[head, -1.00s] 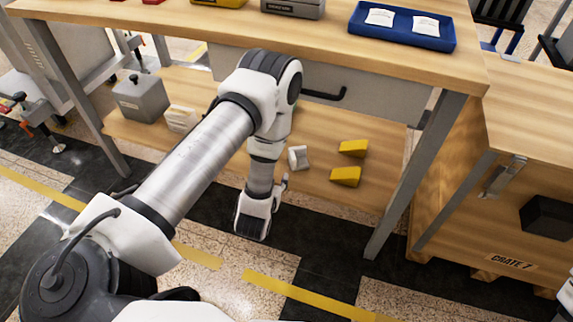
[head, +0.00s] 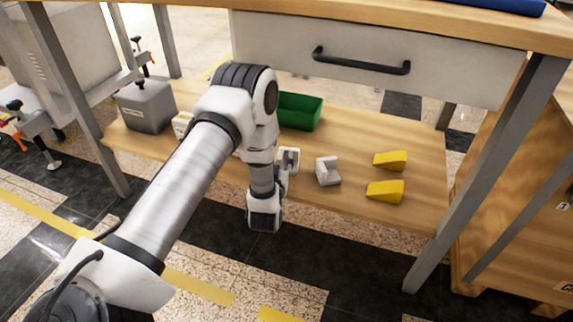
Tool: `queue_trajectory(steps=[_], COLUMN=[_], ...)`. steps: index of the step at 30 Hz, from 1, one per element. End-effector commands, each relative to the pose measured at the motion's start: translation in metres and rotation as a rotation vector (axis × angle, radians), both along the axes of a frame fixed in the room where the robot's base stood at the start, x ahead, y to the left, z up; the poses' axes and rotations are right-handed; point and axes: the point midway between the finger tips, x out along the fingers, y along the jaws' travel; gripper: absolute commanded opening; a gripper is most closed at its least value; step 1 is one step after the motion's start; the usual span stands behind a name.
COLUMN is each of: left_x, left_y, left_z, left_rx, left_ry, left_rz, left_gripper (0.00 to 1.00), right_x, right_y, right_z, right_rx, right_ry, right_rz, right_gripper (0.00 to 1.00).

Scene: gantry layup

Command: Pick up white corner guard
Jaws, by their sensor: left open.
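The white corner guard (head: 327,171) is a small, pale, L-shaped block lying on the wooden lower shelf of the bench, left of two yellow wedges. My left gripper (head: 289,157) is open and shows small and partly hidden behind my wrist, at the shelf's front edge. It is just left of the corner guard, with a small gap between them in the picture. Nothing shows between its fingers. My right gripper is out of view.
Two yellow wedges (head: 389,160) lie right of the guard on the shelf (head: 350,205). A green bin (head: 300,111) stands behind my arm. A grey box (head: 145,105) and a white block (head: 182,124) are at the left. A drawer (head: 375,65) hangs above; a bench leg (head: 490,165) stands right.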

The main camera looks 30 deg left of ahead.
Motion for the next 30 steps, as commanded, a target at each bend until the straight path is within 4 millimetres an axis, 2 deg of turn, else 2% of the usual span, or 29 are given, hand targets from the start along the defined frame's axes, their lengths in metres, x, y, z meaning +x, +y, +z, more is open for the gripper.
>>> queue_trajectory(steps=[2,3,5,6,17,20,27,30], left_x=[0.000,0.000,0.000,0.000,0.000,0.000,0.000,0.000], left_y=[0.000,0.000,0.000,0.000,0.000,0.000,0.000,-0.001], left_z=[0.000,0.000,0.000,0.000,0.003,0.018,0.078,0.095], left_rx=[0.000,0.000,0.000,0.000,0.000,0.000,-0.001,0.000], left_ry=[0.000,0.000,0.001,0.001,0.001,-0.001,-0.002,0.001], left_rz=[0.000,0.000,0.000,0.000,0.000,0.000,0.001,-0.002], left_gripper=[0.42,0.28,0.07,0.00,0.00,0.00,0.00,0.00], right_x=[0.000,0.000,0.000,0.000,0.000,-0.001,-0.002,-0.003], right_y=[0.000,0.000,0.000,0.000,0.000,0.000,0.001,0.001], right_z=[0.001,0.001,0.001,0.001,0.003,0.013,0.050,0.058], right_rx=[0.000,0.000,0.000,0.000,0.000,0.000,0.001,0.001], right_ry=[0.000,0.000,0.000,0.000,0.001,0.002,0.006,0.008], right_rz=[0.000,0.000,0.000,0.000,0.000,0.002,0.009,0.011], right_gripper=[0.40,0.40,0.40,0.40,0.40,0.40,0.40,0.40])
